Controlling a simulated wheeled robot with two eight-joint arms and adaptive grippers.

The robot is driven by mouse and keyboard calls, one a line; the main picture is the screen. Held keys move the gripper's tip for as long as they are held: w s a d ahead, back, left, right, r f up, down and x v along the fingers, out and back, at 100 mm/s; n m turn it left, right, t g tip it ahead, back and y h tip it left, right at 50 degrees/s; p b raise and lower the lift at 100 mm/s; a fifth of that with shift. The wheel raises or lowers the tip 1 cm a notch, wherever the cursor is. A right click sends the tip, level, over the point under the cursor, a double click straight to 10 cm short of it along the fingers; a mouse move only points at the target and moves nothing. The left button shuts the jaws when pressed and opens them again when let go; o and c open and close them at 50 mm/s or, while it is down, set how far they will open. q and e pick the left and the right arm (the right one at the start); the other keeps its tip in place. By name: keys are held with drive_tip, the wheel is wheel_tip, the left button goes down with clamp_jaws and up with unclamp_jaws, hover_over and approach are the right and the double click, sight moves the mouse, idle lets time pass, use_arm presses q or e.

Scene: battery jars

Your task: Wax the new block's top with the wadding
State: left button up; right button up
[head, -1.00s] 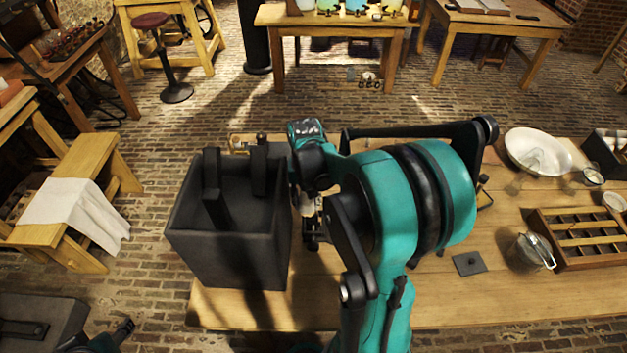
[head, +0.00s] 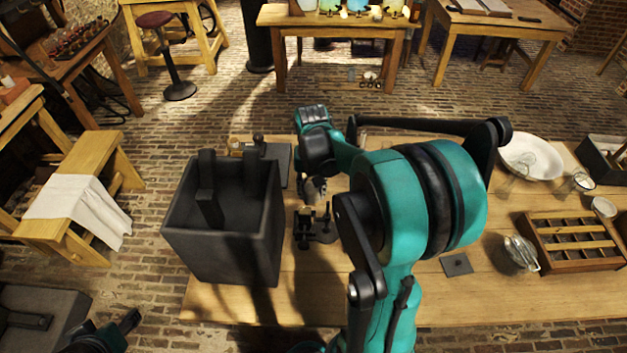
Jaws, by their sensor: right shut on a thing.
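My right gripper (head: 313,190) points down over the table, just right of the dark box. It is small and partly hidden by my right wrist. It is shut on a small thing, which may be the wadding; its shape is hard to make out. Just below it in the picture, a small dark stand or fixture (head: 303,228) sits on the table. I cannot tell which piece is the new block, or whether the held thing touches anything. My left gripper (head: 131,320) shows only in part at the bottom left, away from the table; its fingers are unclear.
A tall dark open box (head: 222,248) with upright dark pieces stands at the table's left. A flat dark plate (head: 457,265), a glass jar (head: 521,253), a wooden rack (head: 582,238) and a white bowl (head: 531,156) are to the right. My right arm covers the table's middle.

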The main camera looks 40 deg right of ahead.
drive_tip(key=shift+r+p, duration=0.85)
drive_tip(key=shift+r, duration=0.6)
